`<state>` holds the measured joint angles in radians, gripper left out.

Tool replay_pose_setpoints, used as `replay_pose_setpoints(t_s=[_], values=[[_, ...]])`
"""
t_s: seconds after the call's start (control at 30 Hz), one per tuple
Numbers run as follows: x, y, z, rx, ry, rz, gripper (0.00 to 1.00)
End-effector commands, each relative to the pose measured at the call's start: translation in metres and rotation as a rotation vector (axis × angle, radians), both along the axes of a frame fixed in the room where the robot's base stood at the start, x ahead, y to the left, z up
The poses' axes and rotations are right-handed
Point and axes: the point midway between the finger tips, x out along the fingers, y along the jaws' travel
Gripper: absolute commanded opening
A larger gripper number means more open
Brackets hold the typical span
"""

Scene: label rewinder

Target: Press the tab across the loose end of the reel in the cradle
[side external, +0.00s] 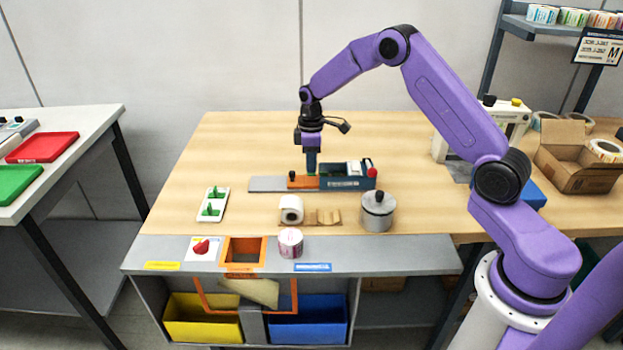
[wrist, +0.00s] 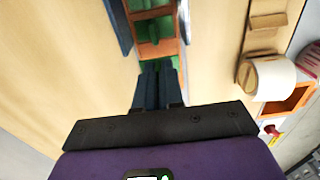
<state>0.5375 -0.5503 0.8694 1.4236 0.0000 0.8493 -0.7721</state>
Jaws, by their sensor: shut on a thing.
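A white reel (side external: 291,209) stands at the left end of a brown cardboard-like cradle (side external: 324,217); its loose end cannot be made out. Both show at the right in the wrist view, the reel (wrist: 270,78) nearer. My gripper (side external: 311,172) points down over the orange part of a blue-grey bench device (side external: 345,182), behind the cradle. In the wrist view its dark fingers (wrist: 158,72) are close together, with green at their tips that looks like a tab, partly hidden. Green tabs (side external: 212,210) stand in a white tray (side external: 221,213) at the left.
A grey metal canister (side external: 377,212) stands right of the cradle. A pink-white roll (side external: 290,243) and an orange-framed opening (side external: 244,251) are on the front ledge, above yellow (side external: 202,318) and blue (side external: 309,320) bins. The table's back left is clear.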

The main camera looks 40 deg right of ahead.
Motion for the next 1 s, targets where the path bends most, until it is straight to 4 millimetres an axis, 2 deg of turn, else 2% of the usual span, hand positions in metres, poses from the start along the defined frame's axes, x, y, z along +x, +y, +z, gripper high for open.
replay_pose_setpoints(t_s=[0.4, 1.0], values=[[0.000, 0.000, 0.024, 0.000, -0.001, 0.000, 0.00], [0.000, 0.000, 0.027, 0.000, 0.000, 0.000, 0.00]])
